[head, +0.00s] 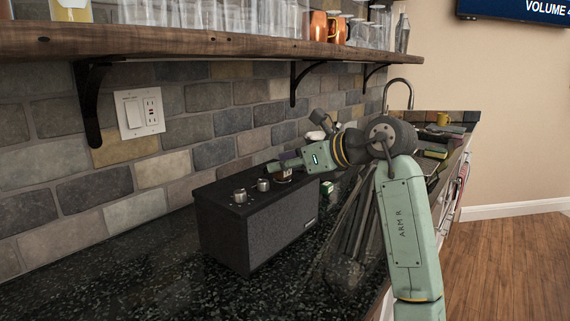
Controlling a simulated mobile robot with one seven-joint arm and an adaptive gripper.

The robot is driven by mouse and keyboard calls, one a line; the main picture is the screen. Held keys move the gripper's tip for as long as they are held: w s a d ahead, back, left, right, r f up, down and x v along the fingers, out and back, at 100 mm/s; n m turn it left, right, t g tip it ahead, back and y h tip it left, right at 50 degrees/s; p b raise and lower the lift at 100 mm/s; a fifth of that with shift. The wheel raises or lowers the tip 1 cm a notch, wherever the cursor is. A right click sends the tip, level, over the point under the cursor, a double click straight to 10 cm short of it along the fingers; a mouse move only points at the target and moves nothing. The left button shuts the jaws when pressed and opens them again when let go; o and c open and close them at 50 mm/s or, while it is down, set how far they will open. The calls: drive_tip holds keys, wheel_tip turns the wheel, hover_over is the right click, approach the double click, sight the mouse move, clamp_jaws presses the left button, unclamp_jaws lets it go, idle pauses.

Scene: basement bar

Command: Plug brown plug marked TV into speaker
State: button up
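The speaker (255,232) is a dark grey box with a black top, standing on the black speckled counter. Silver knobs (263,184) stand on its top. My gripper (274,166) reaches in from the right and is low over the back right part of the speaker's top. A small brown and white piece (284,177) shows just under the gripper; I cannot tell if it is the brown TV plug or part of the speaker. The fingertips are too small and side-on to tell open from shut. No TV marking or socket can be read.
A wooden shelf (200,44) with glasses and copper mugs hangs above on black brackets (90,100). A wall outlet (140,112) is on the brick wall. The counter (130,265) at front left is clear.

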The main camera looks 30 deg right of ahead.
drive_tip(key=o, duration=0.5)
drive_tip(key=v, duration=1.2)
idle(0.4)
